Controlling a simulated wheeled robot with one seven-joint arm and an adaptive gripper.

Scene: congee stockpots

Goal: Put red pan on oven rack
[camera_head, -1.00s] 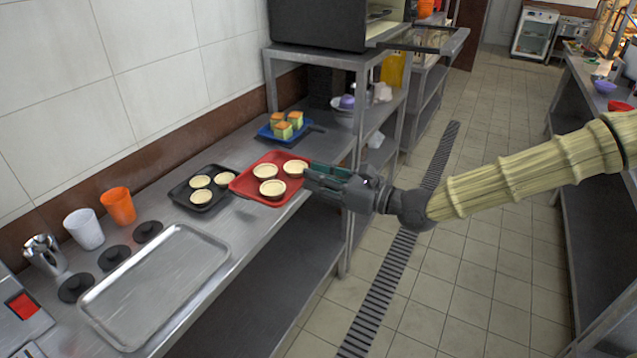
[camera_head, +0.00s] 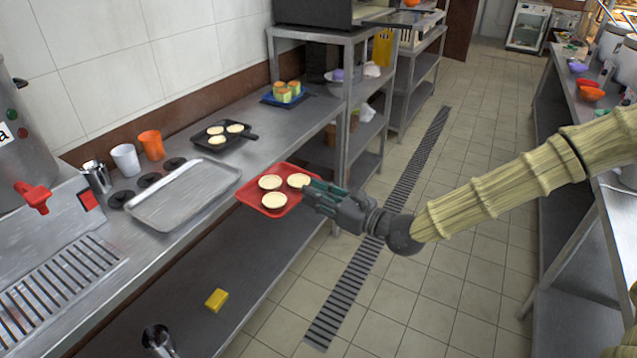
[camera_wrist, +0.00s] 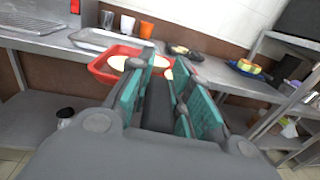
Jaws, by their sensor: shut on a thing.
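The red pan (camera_head: 251,199) holds three round pale tarts and is in the air just off the front edge of the steel counter in the head view. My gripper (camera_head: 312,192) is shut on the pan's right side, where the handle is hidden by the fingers. In the wrist view the red pan (camera_wrist: 98,68) lies beyond the green finger pads (camera_wrist: 150,75), partly covered by them. The oven (camera_head: 318,12) stands on a steel stand at the top of the head view; only its lower part and its lowered door (camera_head: 405,18) show. Its rack is not clearly visible.
On the counter (camera_head: 270,130) are a black pan with tarts (camera_head: 205,138), a blue pan with cakes (camera_head: 300,98), a metal tray (camera_head: 185,195), and cups (camera_head: 125,160). A steel shelf unit (camera_head: 345,130) stands at the counter's far end. Tiled floor to the right is open.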

